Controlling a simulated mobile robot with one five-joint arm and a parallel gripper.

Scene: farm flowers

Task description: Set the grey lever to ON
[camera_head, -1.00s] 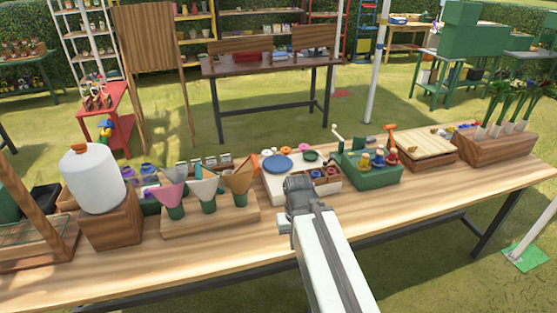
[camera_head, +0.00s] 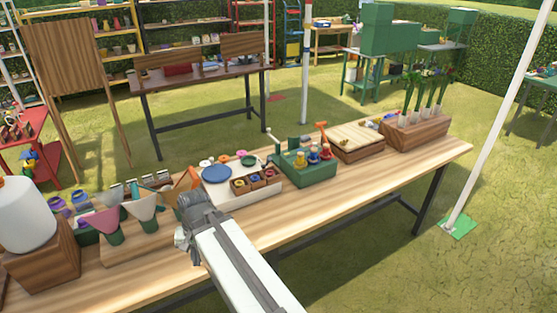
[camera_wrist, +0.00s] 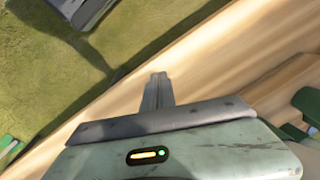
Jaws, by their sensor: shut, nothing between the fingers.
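A green box (camera_head: 306,171) stands on the long wooden table in the head view. A thin pale lever (camera_head: 273,143) rises at its back left corner, and an orange-topped lever (camera_head: 321,134) stands at its back right. Which is the grey lever, and any ON marking, is too small to tell. My gripper (camera_head: 184,236) is over the table, left of and nearer than the green box, clearly apart from it. In the wrist view my gripper (camera_wrist: 157,88) shows its narrow fingers shut and empty, with the table edge beyond; neither lever can be made out there.
A white tray (camera_head: 258,207) with a blue plate lies between my arm and the green box. Paper cones (camera_head: 140,207) stand at the left. A wooden box (camera_head: 357,149) and a planter (camera_head: 415,133) stand right of the green box. The table's front right strip is clear.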

